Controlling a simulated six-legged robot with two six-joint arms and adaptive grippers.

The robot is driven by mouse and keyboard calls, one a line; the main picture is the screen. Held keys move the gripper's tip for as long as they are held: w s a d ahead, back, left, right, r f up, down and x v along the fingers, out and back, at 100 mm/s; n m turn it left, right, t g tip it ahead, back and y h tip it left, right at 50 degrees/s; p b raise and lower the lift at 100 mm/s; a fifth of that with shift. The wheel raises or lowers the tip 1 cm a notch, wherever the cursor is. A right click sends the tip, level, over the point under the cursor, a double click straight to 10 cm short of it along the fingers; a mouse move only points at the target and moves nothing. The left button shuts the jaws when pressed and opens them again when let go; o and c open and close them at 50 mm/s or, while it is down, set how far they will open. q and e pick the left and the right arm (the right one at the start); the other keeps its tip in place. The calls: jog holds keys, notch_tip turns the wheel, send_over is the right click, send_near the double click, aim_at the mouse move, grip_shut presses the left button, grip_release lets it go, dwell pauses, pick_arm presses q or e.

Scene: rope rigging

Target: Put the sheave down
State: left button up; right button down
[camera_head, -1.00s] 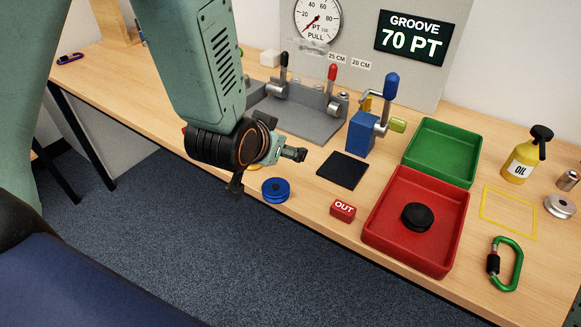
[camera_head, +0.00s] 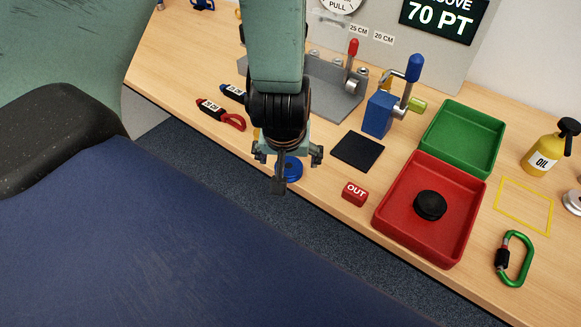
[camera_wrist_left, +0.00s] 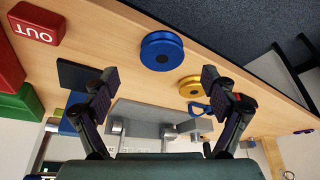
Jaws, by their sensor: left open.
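A blue sheave (camera_head: 293,169) lies flat on the bench near its front edge, partly hidden behind my left gripper. It shows whole in the left wrist view (camera_wrist_left: 162,51). My left gripper (camera_head: 288,158) is open and empty, with its fingers spread over the bench edge by the blue sheave. In the left wrist view the fingertips (camera_wrist_left: 156,77) stand apart, with the blue sheave beyond the gap. A yellow sheave (camera_wrist_left: 193,86) lies close to the blue one. A black sheave (camera_head: 430,205) lies in the red tray (camera_head: 392,232). My right gripper is not in view.
A red OUT block (camera_head: 355,193) and a black pad (camera_head: 358,151) lie right of the gripper.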

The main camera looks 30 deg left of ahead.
aim_at(288, 167)
pick_arm(q)
jog(key=x, duration=0.4)
jog(key=shift+a+f+b, duration=0.3)
jog(key=shift+f+b, duration=0.05)
jog(key=shift+f, duration=0.05)
jog(key=shift+w+f, duration=0.2)
jog(key=shift+f, duration=0.05)
jog(key=shift+d, duration=0.1)
jog(key=shift+d+r, duration=0.1)
jog(key=shift+s, duration=0.1)
jog(key=shift+c, duration=0.8)
jog(key=shift+a, duration=0.2)
jog(key=c, duration=0.5)
jog(key=shift+d, duration=0.15)
jog(key=c, duration=0.5)
jog(key=shift+c, duration=1.2)
